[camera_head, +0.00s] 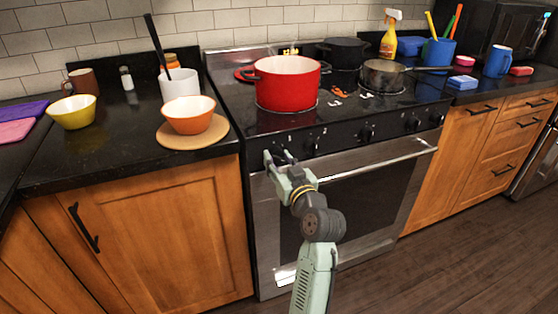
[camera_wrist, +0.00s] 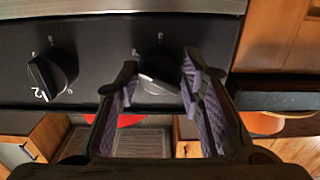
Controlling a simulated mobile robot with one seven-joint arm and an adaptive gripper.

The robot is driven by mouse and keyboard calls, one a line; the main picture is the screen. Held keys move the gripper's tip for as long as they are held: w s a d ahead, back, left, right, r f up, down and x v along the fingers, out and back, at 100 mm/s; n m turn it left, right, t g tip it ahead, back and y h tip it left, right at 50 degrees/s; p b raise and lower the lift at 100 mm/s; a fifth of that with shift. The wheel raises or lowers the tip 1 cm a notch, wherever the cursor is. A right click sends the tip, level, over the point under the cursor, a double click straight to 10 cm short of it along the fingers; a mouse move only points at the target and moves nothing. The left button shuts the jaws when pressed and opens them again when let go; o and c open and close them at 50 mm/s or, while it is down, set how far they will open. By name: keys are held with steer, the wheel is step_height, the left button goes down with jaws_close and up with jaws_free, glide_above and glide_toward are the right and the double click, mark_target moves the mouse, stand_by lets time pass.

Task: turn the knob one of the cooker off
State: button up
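The cooker (camera_head: 350,180) has a black front panel with a row of knobs. The knob at its left end, taken as knob one, is mostly hidden by my gripper (camera_head: 279,157) in the head view. In the wrist view that black knob (camera_wrist: 157,82) shows between the two fingertips of my gripper (camera_wrist: 160,72). The fingers are apart, one on each side of the knob. I cannot tell whether either finger touches it. Knob two (camera_head: 313,145) is just to the right in the head view. It shows at the left of the wrist view (camera_wrist: 55,72).
A red pot (camera_head: 286,85), a black pot (camera_head: 343,53) and a grey pan (camera_head: 382,75) stand on the cooktop. The oven handle (camera_head: 370,165) juts out below the panel. An orange bowl (camera_head: 190,117) stands on a round board on the left counter.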

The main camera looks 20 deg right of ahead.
steer(key=c, duration=0.6)
